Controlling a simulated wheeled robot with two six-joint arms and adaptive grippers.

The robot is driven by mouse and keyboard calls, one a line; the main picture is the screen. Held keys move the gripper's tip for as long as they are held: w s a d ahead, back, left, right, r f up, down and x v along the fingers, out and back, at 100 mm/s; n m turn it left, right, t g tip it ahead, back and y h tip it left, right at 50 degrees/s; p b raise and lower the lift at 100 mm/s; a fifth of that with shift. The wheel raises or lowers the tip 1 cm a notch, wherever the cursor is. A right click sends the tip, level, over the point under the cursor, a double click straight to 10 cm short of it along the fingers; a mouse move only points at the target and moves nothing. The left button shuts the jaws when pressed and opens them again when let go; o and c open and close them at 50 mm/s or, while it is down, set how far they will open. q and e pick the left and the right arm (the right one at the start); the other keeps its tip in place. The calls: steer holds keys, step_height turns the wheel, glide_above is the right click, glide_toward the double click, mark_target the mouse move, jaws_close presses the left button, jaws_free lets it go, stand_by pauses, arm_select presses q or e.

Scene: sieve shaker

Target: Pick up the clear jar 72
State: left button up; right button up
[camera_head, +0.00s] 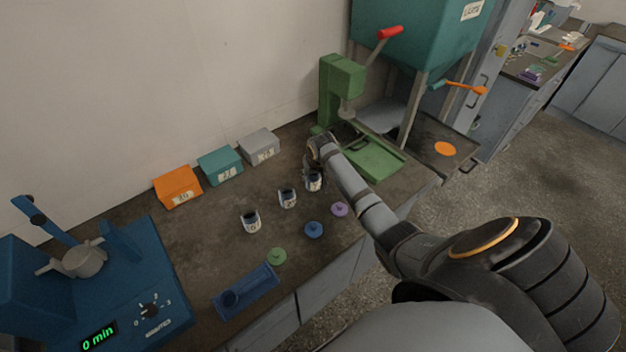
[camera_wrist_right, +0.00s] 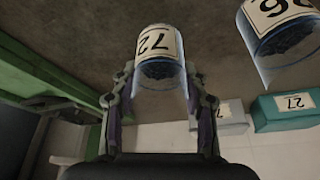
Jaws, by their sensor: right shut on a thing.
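The clear jar 72 (camera_wrist_right: 158,72) shows at the top of the right wrist view, with dark contents and a white "72" label. My right gripper (camera_wrist_right: 158,88) is shut on it, one finger on each side. In the head view my right gripper (camera_head: 312,165) is at the rightmost jar (camera_head: 314,184) of a row on the bench, and its wrist partly hides that jar. Whether the jar touches the bench is hard to tell. My left gripper is not in view.
A jar (camera_head: 288,199) stands left of the held one, and another jar (camera_head: 250,222) is farther left. Blue (camera_head: 314,230), purple (camera_head: 339,209) and green (camera_head: 277,257) lids lie in front. Orange (camera_head: 177,187), teal (camera_head: 220,168) and grey (camera_head: 260,147) boxes stand behind. A green press (camera_head: 342,85) is close right.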

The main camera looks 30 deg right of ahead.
steer(key=shift+r, duration=0.55)
steer(key=shift+w+r+b, duration=0.1)
steer(key=shift+r+b, duration=0.5)
steer(key=shift+r, duration=0.1)
steer(key=s+r, duration=1)
steer(key=s, duration=0.4)
steer(key=shift+a+r, duration=0.25)
steer(key=shift+a, duration=0.05)
